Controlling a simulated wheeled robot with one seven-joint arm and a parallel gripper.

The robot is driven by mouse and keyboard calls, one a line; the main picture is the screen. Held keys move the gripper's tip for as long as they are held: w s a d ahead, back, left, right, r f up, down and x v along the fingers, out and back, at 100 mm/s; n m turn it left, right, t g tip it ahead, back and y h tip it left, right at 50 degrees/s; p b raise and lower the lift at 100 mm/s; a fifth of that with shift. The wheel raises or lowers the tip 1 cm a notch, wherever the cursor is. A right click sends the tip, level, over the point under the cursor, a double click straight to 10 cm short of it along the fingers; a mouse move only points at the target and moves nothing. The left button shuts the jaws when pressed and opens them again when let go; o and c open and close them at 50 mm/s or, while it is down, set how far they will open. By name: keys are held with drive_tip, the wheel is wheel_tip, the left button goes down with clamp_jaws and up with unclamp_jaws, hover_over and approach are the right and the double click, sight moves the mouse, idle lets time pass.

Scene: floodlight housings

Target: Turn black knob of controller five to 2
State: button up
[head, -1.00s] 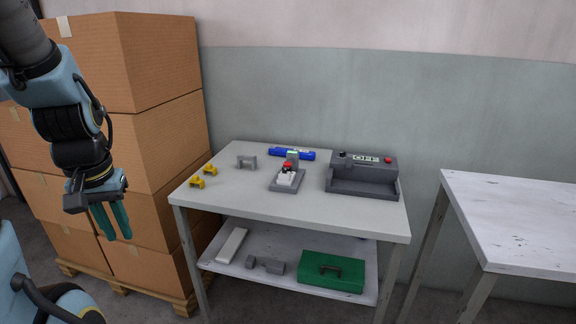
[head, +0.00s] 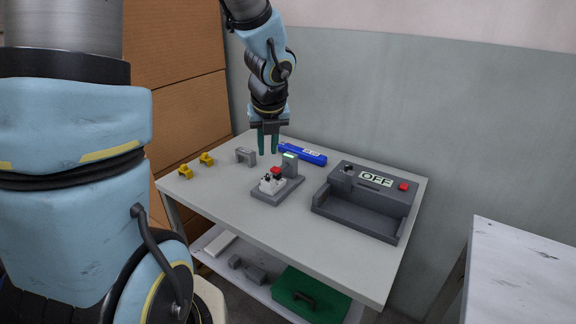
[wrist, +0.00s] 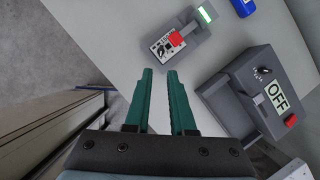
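A small white controller with a red top part and a black knob (wrist: 164,48) sits in a grey fixture (head: 292,188) on the table; it also shows in the head view (head: 268,184). Its number and the knob's setting are too small to read. A larger grey machine (head: 350,207) to its right shows "OFF" and carries a black knob (wrist: 263,71) and a red button (wrist: 291,120). My gripper (head: 267,152) is in the air over the table's back part, fingers pointing down, parted and empty. In the wrist view its green fingers (wrist: 160,72) are apart from the controller.
A blue device (head: 305,154) lies behind the fixture. A grey bracket (head: 245,156) and yellow pieces (head: 195,166) stand at the left. A green case (head: 308,295) is on the lower shelf. The table's front (head: 235,213) is clear. Another table (head: 515,265) stands right.

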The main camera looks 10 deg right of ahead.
sight(268, 177)
drive_tip(key=b+x, duration=0.3)
drive_tip(key=x, duration=0.7)
drive_tip(key=shift+w+d+f, duration=0.1)
drive_tip(key=shift+w+f, duration=0.1)
drive_tip(key=shift+f, duration=0.1)
clamp_jaws()
